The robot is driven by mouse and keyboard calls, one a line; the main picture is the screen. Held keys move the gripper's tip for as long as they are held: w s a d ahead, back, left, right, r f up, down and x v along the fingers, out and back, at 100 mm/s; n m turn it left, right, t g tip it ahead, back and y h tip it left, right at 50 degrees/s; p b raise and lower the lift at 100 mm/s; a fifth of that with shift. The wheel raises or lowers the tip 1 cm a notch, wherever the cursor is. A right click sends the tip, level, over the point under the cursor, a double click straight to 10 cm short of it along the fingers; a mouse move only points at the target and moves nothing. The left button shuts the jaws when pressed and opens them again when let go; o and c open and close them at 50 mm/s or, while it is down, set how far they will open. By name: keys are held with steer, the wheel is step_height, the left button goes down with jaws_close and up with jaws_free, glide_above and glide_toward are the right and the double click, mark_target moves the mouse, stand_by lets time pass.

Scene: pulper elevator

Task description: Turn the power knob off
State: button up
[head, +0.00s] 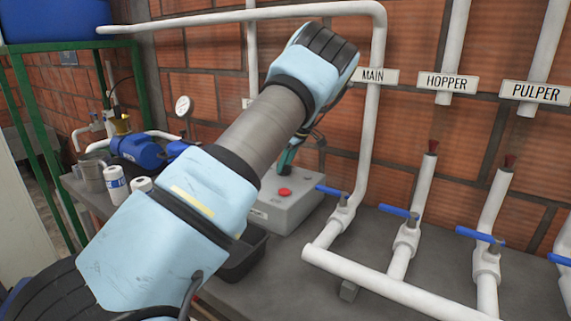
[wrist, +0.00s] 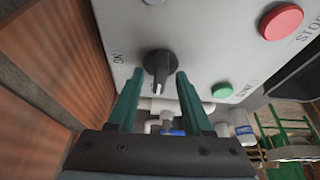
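The black power knob (wrist: 158,70) sits on the face of a grey control box (wrist: 195,45) in the wrist view. Its narrow grip has a pale mark at the lower end. An "ON" label is left of the knob. My gripper (wrist: 160,74) is open, with one teal finger on each side of the knob and a small gap showing on both sides. I cannot tell how deep the fingertips reach. In the head view the control box (head: 300,212) stands on the bench, and my arm hides the knob. A teal part of my gripper (head: 288,160) shows just above the box.
A red stop button (wrist: 282,22) and a green button (wrist: 222,90) sit right of the knob. White pipes with blue valve handles (head: 398,211) stand right of the box. A black tray (head: 245,255) lies in front. A brick wall (head: 215,85) rises behind.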

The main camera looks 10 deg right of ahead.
steer(key=shift+r, duration=0.1)
steer(key=b+v, duration=0.2)
steer(key=v, duration=0.8)
steer(key=shift+r+b, duration=0.25)
steer(key=shift+b, duration=0.1)
steer(key=shift+s, duration=0.15)
steer(key=s+a+f+m+g+h, duration=0.15)
steer(key=s+a, duration=0.25)
steer(key=a, duration=0.6)
steer(key=s+a+f+m+g+h, duration=0.1)
steer(key=s+a+f+m, duration=0.15)
steer(key=a, duration=0.75)
steer(key=s+a+f+m, duration=0.1)
steer(key=s+a+m, duration=0.1)
steer(key=s, duration=0.5)
steer(key=s+a+f+m, duration=0.1)
steer(key=s+a, duration=0.3)
steer(key=s, duration=0.4)
steer(key=s+a+f+m, duration=0.2)
steer(key=s+a+m, duration=0.1)
steer(key=s, duration=0.5)
steer(key=shift+a+t+h, duration=0.35)
steer(key=shift+a+t, duration=0.05)
steer(key=shift+t, duration=0.05)
